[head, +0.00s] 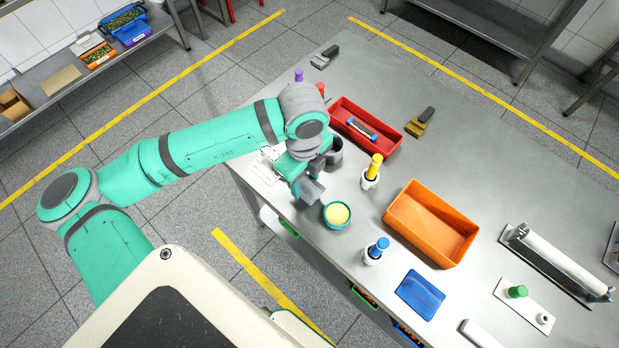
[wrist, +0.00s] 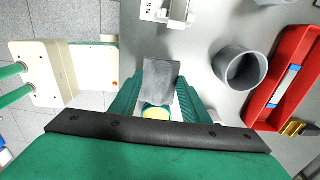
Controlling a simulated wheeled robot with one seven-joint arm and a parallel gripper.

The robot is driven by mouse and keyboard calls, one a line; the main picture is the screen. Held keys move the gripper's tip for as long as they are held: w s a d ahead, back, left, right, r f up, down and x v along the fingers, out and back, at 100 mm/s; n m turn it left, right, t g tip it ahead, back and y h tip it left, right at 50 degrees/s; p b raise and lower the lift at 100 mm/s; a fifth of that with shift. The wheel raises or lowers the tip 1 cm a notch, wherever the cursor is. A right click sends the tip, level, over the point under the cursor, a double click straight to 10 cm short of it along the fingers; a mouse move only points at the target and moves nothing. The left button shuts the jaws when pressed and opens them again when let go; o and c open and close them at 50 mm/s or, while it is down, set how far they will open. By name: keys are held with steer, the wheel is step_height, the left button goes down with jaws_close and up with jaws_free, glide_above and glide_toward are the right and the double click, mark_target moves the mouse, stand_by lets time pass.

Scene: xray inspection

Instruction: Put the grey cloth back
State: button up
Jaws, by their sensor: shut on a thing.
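The grey cloth (head: 309,190) is a flat grey piece held in my gripper (head: 303,176). In the wrist view the cloth (wrist: 160,77) shows as a grey rectangle between the green fingers (wrist: 158,100), with its outer part sticking out past them. My gripper is shut on it and hangs over the near-left edge of the grey table, left of a teal bowl. Part of the cloth is hidden by the fingers. I cannot tell its exact height above the table.
The teal bowl (head: 328,222) holds something yellow. A grey cup (head: 335,152) stands close behind my gripper. A red tray (head: 389,146), a yellow-topped bottle (head: 372,170), a blue-topped bottle (head: 376,250), an orange bin (head: 468,249) and a blue cloth (head: 420,294) lie farther right.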

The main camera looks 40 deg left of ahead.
mark_target(304, 184)
steer(key=shift+w+a+f, duration=0.2)
steer(key=shift+a+f, duration=0.05)
steer(key=shift+f, duration=0.1)
steer(key=f, duration=0.3)
steer(key=shift+w+a, duration=0.2)
steer(key=shift+w, duration=0.15)
steer(key=shift+d+f, duration=0.15)
steer(key=shift+s, duration=0.15)
steer(key=shift+f, duration=0.65)
steer(key=o, duration=1.1)
steer(key=shift+s, duration=0.1)
steer(key=r, duration=1.1)
steer(key=shift+w+r, duration=0.2)
steer(key=shift+r, duration=0.2)
